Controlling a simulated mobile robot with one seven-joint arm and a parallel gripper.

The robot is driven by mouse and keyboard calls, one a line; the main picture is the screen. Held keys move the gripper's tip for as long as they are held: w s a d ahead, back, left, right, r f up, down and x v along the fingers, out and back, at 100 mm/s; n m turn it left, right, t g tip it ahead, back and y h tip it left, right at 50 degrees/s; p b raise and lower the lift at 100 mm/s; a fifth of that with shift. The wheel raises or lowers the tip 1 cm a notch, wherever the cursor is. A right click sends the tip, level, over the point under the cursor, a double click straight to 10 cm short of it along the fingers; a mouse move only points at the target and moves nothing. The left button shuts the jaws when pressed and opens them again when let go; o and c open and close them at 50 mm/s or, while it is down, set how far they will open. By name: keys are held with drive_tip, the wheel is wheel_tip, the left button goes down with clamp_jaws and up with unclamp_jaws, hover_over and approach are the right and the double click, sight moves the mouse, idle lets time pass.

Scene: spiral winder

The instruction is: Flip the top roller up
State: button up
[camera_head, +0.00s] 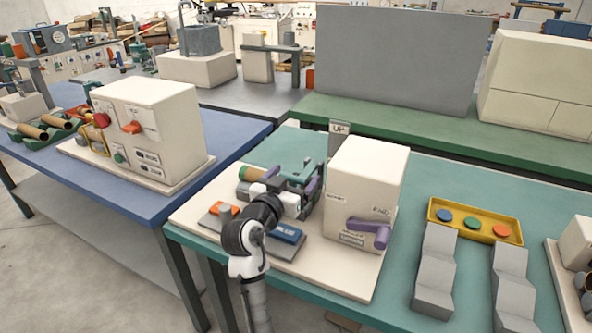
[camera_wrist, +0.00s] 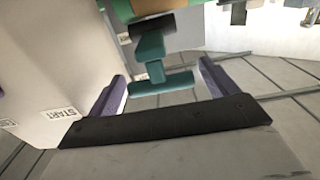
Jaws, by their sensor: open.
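The spiral winder is a cream box (camera_head: 365,190) on a pale base plate, with a roller assembly at its left side. A green and tan roller (camera_head: 255,174) shows there, partly hidden by my arm. A green T-shaped handle (camera_wrist: 160,84) joins the green roller part at the top of the wrist view. My gripper (camera_head: 291,180) is over the assembly. Its purple fingers stand apart, one on each side of the green handle's bar in the wrist view (camera_wrist: 162,88). I cannot tell whether they touch it.
The winder's cream wall (camera_wrist: 50,60) is close on the left in the wrist view. A purple lever (camera_head: 368,231) is on its front. A blue and orange button panel (camera_head: 252,242) lies by my arm. A yellow tray (camera_head: 475,220) and grey blocks stand to the right.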

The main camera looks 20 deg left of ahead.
drive_tip(key=shift+w, duration=0.9)
drive_tip(key=shift+c, duration=0.3)
